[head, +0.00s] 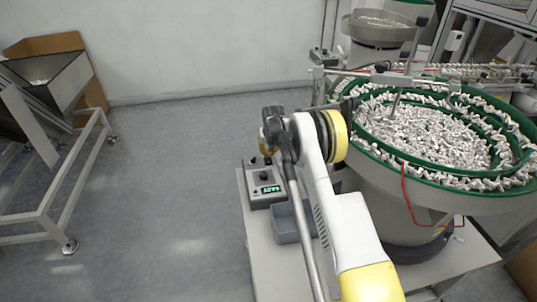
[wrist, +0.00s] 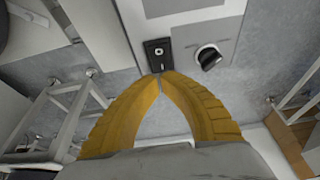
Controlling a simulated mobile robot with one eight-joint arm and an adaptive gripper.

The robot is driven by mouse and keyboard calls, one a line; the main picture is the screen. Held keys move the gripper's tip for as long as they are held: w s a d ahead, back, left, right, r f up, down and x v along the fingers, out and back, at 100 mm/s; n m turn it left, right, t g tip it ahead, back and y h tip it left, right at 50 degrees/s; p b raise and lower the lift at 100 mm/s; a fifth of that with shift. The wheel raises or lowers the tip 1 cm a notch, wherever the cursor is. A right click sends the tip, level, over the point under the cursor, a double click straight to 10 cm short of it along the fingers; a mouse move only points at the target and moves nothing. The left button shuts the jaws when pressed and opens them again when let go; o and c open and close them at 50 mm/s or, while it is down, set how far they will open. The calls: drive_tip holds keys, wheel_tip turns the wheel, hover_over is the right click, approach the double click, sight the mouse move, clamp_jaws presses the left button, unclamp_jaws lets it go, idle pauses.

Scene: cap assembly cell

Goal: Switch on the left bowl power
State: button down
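The control box (head: 266,199) with a lit green display (head: 270,190) stands on the bench beside the green-rimmed feeder bowl (head: 482,184). My gripper (head: 265,155) is over the far part of this box, partly hidden by my arm. In the wrist view a black power switch (wrist: 158,54) is on the panel, with a round black knob (wrist: 208,57) to its right. My gripper's two yellow fingers (wrist: 161,76) meet at their tips with nothing between them. The tips are at the lower edge of the switch plate; I cannot tell whether they touch it.
The large bowl, full of white parts, takes up the right side. A second bowl (head: 382,28) stands behind. A metal frame (head: 55,180) stands at left, with clear floor between.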

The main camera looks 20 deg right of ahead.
sight(271, 163)
drive_tip(key=shift+r, duration=0.1)
drive_tip(key=v, duration=1.1)
drive_tip(key=shift+s+r, duration=0.15)
drive_tip(key=shift+r, duration=0.25)
